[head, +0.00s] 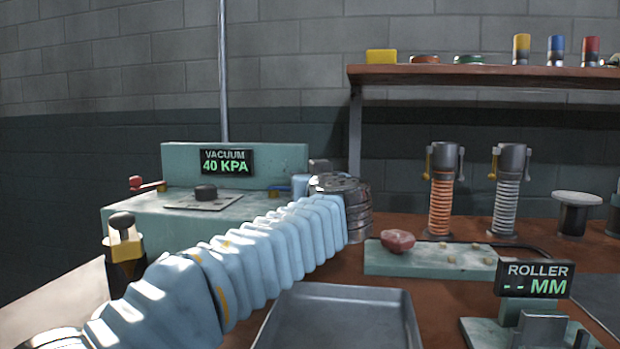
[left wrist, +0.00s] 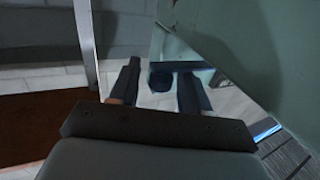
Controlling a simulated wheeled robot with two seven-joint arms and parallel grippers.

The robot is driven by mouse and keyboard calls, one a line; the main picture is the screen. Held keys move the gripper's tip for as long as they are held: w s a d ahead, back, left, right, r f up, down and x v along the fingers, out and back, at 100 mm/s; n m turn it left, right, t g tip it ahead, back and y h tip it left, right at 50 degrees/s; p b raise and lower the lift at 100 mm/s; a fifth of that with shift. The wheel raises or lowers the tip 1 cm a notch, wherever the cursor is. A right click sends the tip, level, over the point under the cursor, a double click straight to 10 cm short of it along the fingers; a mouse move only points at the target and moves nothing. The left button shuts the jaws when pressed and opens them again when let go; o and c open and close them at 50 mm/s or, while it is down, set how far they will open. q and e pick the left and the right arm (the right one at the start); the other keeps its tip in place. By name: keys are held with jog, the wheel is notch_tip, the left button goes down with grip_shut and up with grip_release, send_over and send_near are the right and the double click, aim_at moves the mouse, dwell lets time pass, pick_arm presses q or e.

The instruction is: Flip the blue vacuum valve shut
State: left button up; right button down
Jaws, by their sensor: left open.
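The vacuum unit (head: 235,165) is a pale green box with a raised back whose display (head: 226,161) reads 40 KPA. A red handle (head: 148,186) lies on the unit's left side. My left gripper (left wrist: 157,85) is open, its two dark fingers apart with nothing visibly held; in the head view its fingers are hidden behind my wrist. A dark knob shows beyond the fingers. My right gripper is not in view.
A grey tray (head: 338,318), a green board with a red lump (head: 397,240), coil stands (head: 441,190) and a roller display (head: 534,280) occupy the bench. A shelf (head: 480,75) hangs at upper right.

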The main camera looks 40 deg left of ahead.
pick_arm(q)
jog(key=shift+c, duration=0.5)
grip_shut()
